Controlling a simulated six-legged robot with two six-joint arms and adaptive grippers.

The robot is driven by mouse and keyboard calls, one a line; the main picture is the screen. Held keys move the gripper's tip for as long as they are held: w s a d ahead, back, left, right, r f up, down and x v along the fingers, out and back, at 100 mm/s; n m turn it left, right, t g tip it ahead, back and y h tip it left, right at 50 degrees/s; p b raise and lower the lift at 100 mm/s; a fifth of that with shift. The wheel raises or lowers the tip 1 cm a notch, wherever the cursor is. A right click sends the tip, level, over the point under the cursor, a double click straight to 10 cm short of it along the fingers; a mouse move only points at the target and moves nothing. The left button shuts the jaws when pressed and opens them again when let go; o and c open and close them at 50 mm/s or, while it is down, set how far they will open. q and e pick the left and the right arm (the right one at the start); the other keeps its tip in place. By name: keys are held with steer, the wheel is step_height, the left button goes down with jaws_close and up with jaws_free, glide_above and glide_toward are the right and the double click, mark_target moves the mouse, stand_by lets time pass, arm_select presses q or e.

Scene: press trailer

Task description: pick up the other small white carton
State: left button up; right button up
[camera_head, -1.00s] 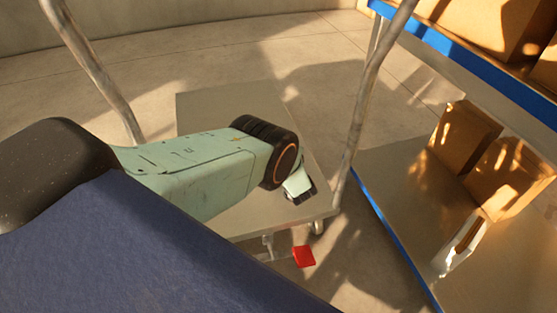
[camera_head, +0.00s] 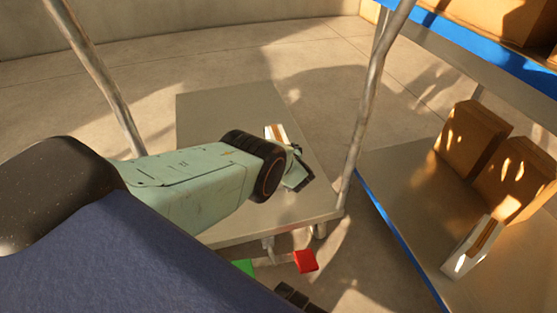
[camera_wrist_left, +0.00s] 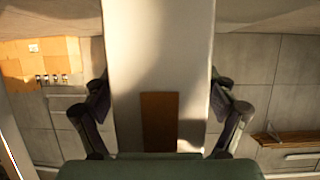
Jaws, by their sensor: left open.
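A small white carton with a brown stripe (camera_head: 275,131) shows above the trolley deck, partly hidden behind my left wrist. Another small white carton with a brown stripe (camera_head: 473,247) lies on the lower shelf at right, in front of brown boxes. My left gripper (camera_head: 299,174) is over the trolley deck, well apart from the shelf carton. In the left wrist view its fingers (camera_wrist_left: 162,110) are spread open. A pale surface with a brown patch (camera_wrist_left: 160,55) fills the space between them; it looks like a carton close up, but I cannot tell whether the fingers touch it.
The trolley deck (camera_head: 205,112) has upright metal poles (camera_head: 372,95) at its sides. A red pedal (camera_head: 305,261) and a green one (camera_head: 244,267) sit below. Brown boxes (camera_head: 468,140) stand on the shelf, under a blue-edged upper shelf (camera_head: 470,52).

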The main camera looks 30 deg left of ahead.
arm_select(q)
steer(key=c, duration=1.6)
steer(key=shift+w+r, duration=0.1)
steer(key=shift+r, duration=0.1)
steer(key=shift+c, duration=0.7)
